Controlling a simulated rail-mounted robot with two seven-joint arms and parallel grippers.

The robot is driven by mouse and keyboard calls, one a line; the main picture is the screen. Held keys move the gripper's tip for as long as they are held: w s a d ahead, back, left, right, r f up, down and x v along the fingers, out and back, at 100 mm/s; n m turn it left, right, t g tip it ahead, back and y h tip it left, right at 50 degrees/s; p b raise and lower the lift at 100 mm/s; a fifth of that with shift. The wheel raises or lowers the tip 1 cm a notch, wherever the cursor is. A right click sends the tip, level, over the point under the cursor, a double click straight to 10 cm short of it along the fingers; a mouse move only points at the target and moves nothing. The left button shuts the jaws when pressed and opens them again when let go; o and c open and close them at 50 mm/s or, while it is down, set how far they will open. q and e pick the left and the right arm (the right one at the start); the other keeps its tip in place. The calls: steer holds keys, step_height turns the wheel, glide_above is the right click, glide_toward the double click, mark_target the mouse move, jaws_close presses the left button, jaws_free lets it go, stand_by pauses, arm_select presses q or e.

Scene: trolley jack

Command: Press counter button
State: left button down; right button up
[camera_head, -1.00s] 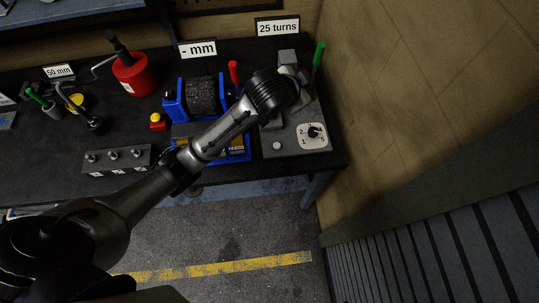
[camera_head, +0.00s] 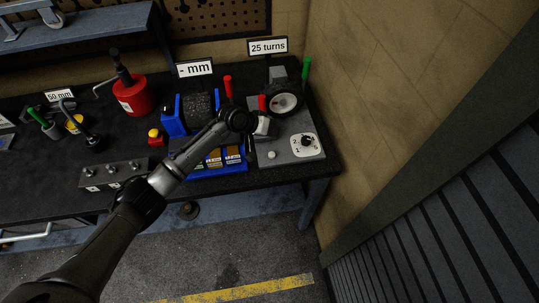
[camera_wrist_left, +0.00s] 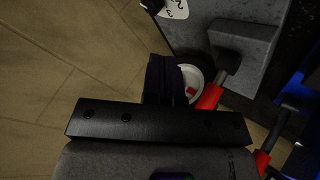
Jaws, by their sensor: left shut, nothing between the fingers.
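A grey machine (camera_head: 293,152) stands at the right end of the bench under the "25 turns" sign (camera_head: 268,46). A small pale round button (camera_head: 271,155) is on its front left, beside a white numbered dial (camera_head: 306,145). My left gripper (camera_head: 250,146) is shut and empty, over the left edge of the grey machine. Its dark fingers (camera_wrist_left: 164,70) show in the left wrist view near a white round part with red on it (camera_wrist_left: 191,80). My right gripper is not in view.
A round wheel (camera_head: 286,101), red levers and a green handle (camera_head: 305,68) rise at the back of the grey machine. The blue machine (camera_head: 176,122) stands close on its left. A wall (camera_head: 360,90) bounds the right side. The floor in front is clear.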

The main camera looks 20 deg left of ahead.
arm_select(q)
steer(key=shift+s+f, duration=0.1)
stand_by(0.4)
steer(key=b, duration=0.7)
glide_above(271, 153)
step_height(271, 153, down, 7)
steer(key=shift+f, duration=0.1)
steer(key=shift+f+b, duration=0.4)
steer(key=shift+f, duration=0.4)
stand_by(0.7)
steer(key=shift+f, duration=0.15)
stand_by(0.3)
